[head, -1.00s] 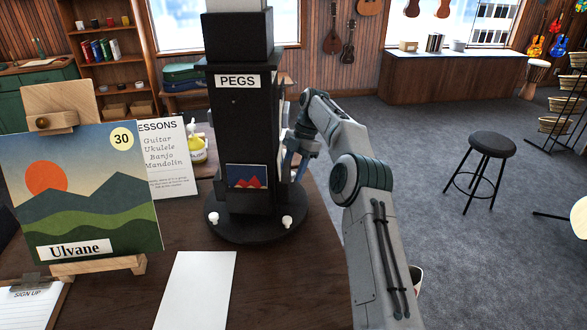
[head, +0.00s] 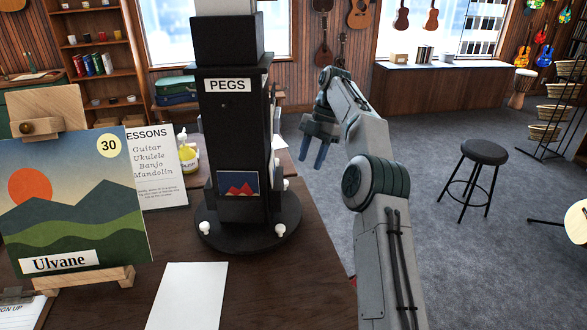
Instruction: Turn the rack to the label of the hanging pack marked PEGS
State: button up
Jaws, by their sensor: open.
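The rack (head: 231,150) is a black upright tower on a round black base (head: 245,233), standing on the dark wooden table. Its face toward me bears a white label reading PEGS (head: 228,85) near the top. Low on the same face is a small blue and red picture (head: 238,184). White-tipped pegs (head: 204,229) stick out near the base, and more show at the right side. My gripper (head: 312,154) is to the right of the rack, apart from it, with its blue fingers pointing down, open and empty.
A picture on an easel marked Ulvane (head: 75,215) and a lessons sign (head: 155,170) stand left of the rack. A white sheet (head: 187,295) lies in front. A black stool (head: 482,152) stands on the open grey floor at right.

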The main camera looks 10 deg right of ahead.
jog(key=d+r, duration=0.1)
jog(key=s+d, duration=0.1)
jog(key=s+d+r, duration=0.1)
jog(key=shift+d+r, duration=0.3)
jog(key=shift+d, duration=0.05)
jog(key=shift+c, duration=0.2)
